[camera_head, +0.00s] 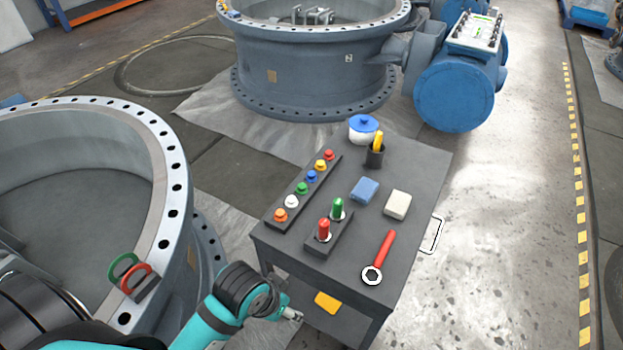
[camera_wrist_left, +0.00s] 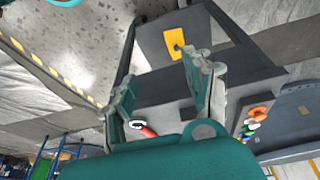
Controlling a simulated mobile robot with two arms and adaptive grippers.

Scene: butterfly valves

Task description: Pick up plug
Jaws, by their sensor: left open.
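Several coloured plugs sit in a row on a dark strip (camera_head: 272,226) along the left side of the cart top. They run from a red plug (camera_head: 328,155) at the back, through yellow, blue, green and white, to an orange plug (camera_head: 280,215) at the front. Some of them show at the right of the left wrist view, with an orange one (camera_wrist_left: 259,112). My left gripper (camera_head: 291,313) is beside the cart's front left corner, below the top and apart from the plugs. In the left wrist view its fingers (camera_wrist_left: 165,88) are spread with nothing between them.
A large valve ring (camera_head: 170,190) stands left.

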